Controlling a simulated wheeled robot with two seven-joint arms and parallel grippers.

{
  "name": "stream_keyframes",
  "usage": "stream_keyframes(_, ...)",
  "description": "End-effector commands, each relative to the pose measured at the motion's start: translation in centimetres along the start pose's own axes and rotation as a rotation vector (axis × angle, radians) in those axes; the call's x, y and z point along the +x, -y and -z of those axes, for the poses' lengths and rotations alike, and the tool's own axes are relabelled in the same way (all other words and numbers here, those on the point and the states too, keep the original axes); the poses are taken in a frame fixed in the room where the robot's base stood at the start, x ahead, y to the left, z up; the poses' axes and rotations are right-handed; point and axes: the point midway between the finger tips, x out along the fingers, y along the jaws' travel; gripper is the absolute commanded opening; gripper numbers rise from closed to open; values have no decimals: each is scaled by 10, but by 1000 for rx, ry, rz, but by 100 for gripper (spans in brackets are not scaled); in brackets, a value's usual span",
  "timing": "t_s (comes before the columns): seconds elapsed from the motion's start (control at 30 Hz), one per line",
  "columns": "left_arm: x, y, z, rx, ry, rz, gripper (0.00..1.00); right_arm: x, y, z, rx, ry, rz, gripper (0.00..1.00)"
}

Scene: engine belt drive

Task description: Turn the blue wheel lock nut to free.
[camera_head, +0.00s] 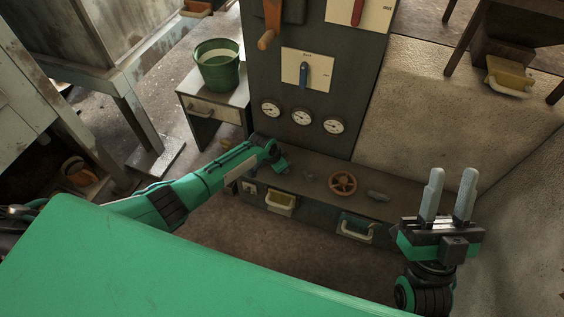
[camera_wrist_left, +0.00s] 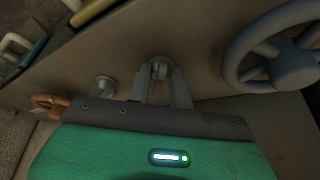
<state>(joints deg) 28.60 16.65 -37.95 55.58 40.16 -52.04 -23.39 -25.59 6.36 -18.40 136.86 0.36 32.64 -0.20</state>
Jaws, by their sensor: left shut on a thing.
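The blue-grey wheel (camera_wrist_left: 277,52) is at the upper right of the left wrist view, on the panel. Beside it is a small round grey lock nut (camera_wrist_left: 160,68). My left gripper (camera_wrist_left: 161,82) has its two fingers on either side of this nut and is shut on it. In the head view my left arm reaches to the bench from the left, and its hand (camera_head: 272,156) hides the blue wheel and the nut. My right gripper (camera_head: 453,174) is open and empty, fingers upward, at the right.
An orange wheel (camera_head: 343,183) is farther right on the bench, with another small knob (camera_wrist_left: 105,85) near it in the left wrist view. A panel with gauges (camera_head: 301,117) and a blue lever (camera_head: 304,76) rises behind. A green bucket (camera_head: 218,65) stands on a side cabinet.

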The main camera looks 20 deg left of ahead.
Motion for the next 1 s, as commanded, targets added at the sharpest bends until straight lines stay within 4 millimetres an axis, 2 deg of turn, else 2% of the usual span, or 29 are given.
stream_keyframes(0.1, -3, -2, 1, -52, 1, 19, 0, -9, 5, -29, 27, 199, -10, 36)
stream_keyframes(0.27, -3, -3, 1, -123, 0, 48, 0, -34, 13, -66, 62, 453, -16, 36)
stream_keyframes(0.5, -2, -5, 2, -233, 1, 94, 0, -89, 31, -107, 118, 816, -17, 36)
stream_keyframes(0.63, -2, -5, 2, -299, 1, 120, 0, -124, 43, -120, 150, 1006, -11, 36)
stream_keyframes(0.8, -2, -6, 2, -383, 1, 156, 0, -169, 57, -127, 186, 1224, -1, 36)
stream_keyframes(1.0, -1, -7, 2, -476, 2, 195, 0, -172, 43, -127, 150, 1337, -8, 36)
